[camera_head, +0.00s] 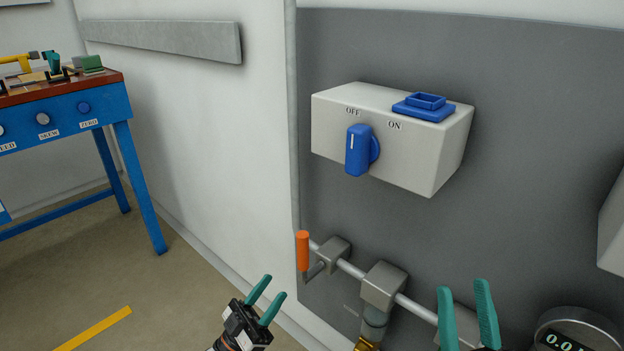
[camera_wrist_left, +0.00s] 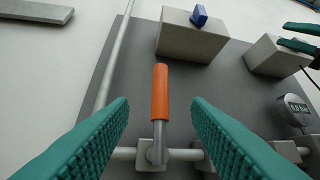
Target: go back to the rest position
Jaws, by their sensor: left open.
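My left gripper (camera_head: 265,298) is open and empty at the bottom middle of the head view, with teal fingers apart. In the left wrist view its two fingers (camera_wrist_left: 160,118) frame an orange crank handle (camera_wrist_left: 160,92) that lies beyond them; I cannot tell how far. The handle also shows in the head view (camera_head: 303,251), upright, above and to the right of the left gripper. My right gripper (camera_head: 467,312) is at the bottom right of the head view, its teal fingers apart with a gap between them.
A grey switch box (camera_head: 405,140) with a blue knob (camera_head: 359,150) is on the dark panel (camera_head: 540,150). A pipe with grey blocks (camera_head: 384,286) runs below it. A round gauge (camera_head: 577,330) is at bottom right.

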